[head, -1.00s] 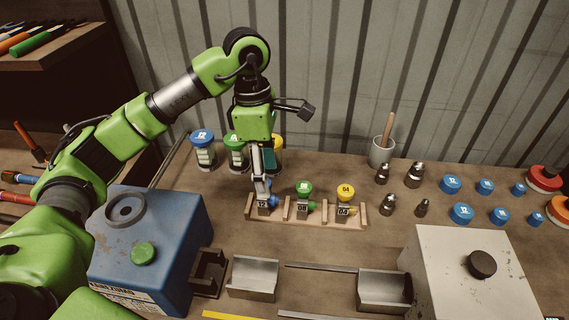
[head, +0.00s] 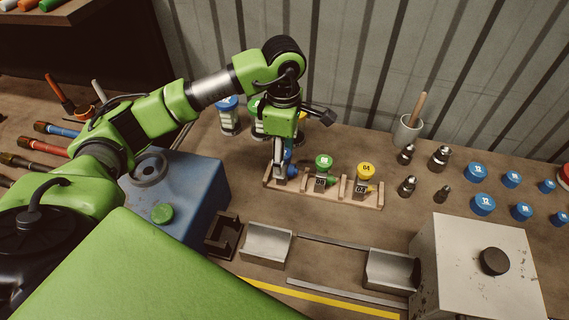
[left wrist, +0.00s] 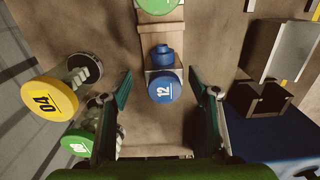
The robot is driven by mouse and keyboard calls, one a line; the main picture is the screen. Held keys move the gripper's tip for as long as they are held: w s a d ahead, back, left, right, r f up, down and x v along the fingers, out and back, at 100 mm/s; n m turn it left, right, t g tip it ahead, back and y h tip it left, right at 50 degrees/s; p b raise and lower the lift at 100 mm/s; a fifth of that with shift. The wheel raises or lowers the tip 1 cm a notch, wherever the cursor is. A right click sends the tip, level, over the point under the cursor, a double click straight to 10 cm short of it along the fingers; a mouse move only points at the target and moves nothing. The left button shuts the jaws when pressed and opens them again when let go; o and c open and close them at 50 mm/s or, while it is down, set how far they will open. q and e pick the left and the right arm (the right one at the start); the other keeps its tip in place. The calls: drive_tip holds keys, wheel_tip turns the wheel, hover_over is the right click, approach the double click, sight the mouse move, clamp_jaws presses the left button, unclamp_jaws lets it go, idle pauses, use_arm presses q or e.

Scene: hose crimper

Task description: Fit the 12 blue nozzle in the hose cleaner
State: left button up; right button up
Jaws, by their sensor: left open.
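The blue 12 nozzle (left wrist: 164,88) stands in the first slot of a small wooden rack (head: 330,196). The left wrist view shows its round blue cap between the two fingers of my left gripper (left wrist: 161,74), with a gap on each side. In the head view my left gripper (head: 281,168) points down over the rack's left end and partly hides the blue nozzle (head: 291,170). The gripper is open. A blue machine (head: 200,185) with a round top opening and green button stands at the left; I cannot tell whether it is the hose cleaner. My right gripper is not in view.
The green 08 nozzle (head: 323,163) and yellow 04 nozzle (head: 365,173) share the rack. Labelled canisters (head: 229,115) stand behind. Metal troughs (head: 267,244) lie in front. A grey box (head: 470,265) with a black knob, several metal fittings and blue caps are right.

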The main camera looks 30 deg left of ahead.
use_arm(q)
drive_tip(key=f, duration=0.1)
drive_tip(key=f+p, duration=0.1)
drive_tip(key=f, duration=0.1)
drive_tip(key=shift+s+d+f, duration=0.2)
drive_tip(key=shift+s, duration=0.05)
drive_tip(key=shift+f, duration=0.35)
drive_tip(key=c, duration=1.3)
drive_tip(key=shift+w+r, duration=0.1)
drive_tip(key=shift+c, duration=0.2)
